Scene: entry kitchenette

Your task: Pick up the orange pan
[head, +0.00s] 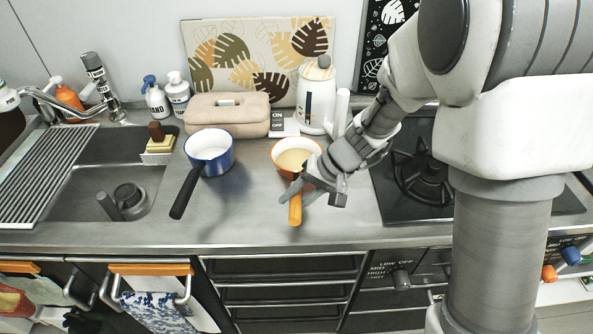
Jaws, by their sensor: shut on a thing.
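The orange pan (284,147) stands on the steel counter, right of the middle. It has a pale inside and an orange handle (295,212) that points toward the front edge. My gripper (309,196) reaches in from the right and is shut on the pan's handle, close to the bowl. Its fingers cover part of the handle and the pan's right front side. The pan looks level; I cannot tell whether it touches the counter.
A blue pan (221,163) with a black handle stands to the left. A white kettle (315,104) and a beige box (226,119) are behind. The sink (77,205) is at left, the black stove (385,200) at right. Bare counter (250,220) lies between the pans.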

